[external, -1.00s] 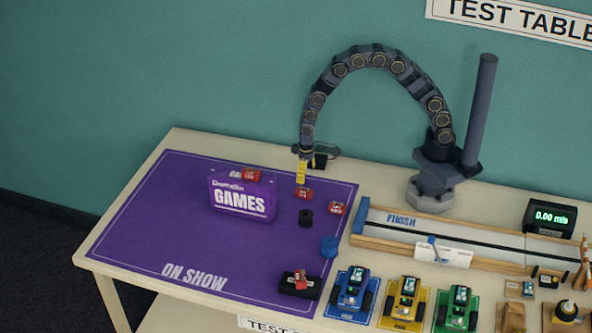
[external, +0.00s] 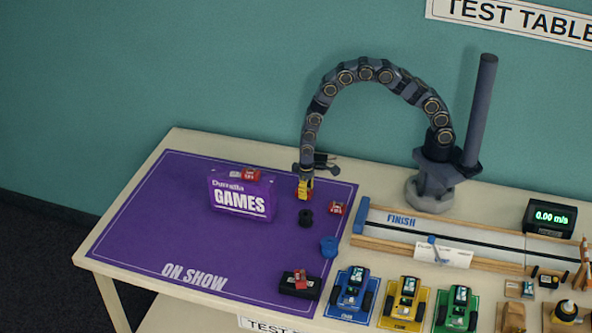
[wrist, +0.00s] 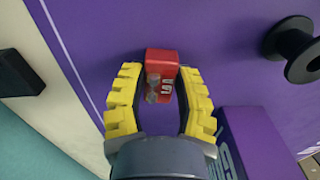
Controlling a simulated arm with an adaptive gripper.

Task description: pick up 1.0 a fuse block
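Several small red blocks with white markings, which look like the fuse blocks, are on the purple display mat (external: 150,215). One red block (wrist: 161,62) lies between my gripper's yellow ribbed fingertips in the wrist view. My gripper (wrist: 160,78) is open around it, with narrow gaps seen on both sides. A third (external: 250,175) is on top of the purple games box (external: 243,200), and another (external: 300,279) is on a black stand.
A black spool (external: 305,218) stands just in front of my gripper, and a blue round item (external: 329,246) is beyond it. A wooden-edged track (external: 430,233) is to the right. Toy cars (external: 352,291) line the front edge. The mat's left side is clear.

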